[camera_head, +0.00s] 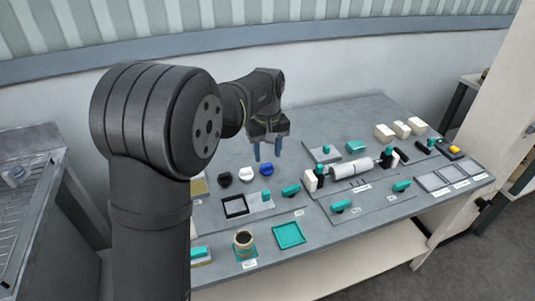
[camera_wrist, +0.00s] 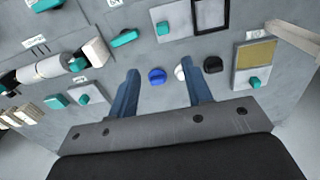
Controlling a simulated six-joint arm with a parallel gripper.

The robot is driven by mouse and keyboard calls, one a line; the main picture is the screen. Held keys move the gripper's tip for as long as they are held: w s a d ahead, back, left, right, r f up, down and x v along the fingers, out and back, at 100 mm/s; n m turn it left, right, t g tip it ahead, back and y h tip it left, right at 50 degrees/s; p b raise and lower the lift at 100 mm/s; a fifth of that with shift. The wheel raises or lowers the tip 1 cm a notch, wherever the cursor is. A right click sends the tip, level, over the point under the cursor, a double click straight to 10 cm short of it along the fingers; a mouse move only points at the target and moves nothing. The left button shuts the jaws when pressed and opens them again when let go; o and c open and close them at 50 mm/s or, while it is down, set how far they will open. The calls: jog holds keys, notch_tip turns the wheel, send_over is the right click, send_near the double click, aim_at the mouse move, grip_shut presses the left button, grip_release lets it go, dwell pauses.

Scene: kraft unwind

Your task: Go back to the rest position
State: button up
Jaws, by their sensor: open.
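My gripper (camera_head: 267,150) hangs above the back left part of the grey bench, with its two blue fingers pointing down. In the wrist view my gripper (camera_wrist: 161,97) has its fingers apart, with nothing held between them. Below it on the bench stand a black knob (camera_head: 225,179), a white knob (camera_head: 246,174) and a blue knob (camera_head: 267,169) in a row. In the wrist view the blue knob (camera_wrist: 157,75) shows between the fingers, and the white knob (camera_wrist: 180,72) is partly hidden by a finger. No rest position marker can be made out.
A white roll (camera_head: 350,168) lies between holders on the bench's right half. A wall runs behind the bench; a metal rack (camera_head: 25,190) is at left.

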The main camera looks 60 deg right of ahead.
jog(key=shift+f, duration=0.1)
notch_tip(320, 180, down, 17)
jog(key=shift+f, duration=0.2)
dwell(0.5)
jog(key=o, duration=1.2)
jog(key=shift+w, duration=0.1)
notch_tip(320, 180, up, 12)
jog(key=w, duration=0.2)
notch_tip(320, 180, up, 11)
send_over(267, 191)
jog(key=w+a, duration=0.4)
jog(key=a, duration=0.1)
notch_tip(267, 191, down, 10)
jog(key=shift+w, duration=0.25)
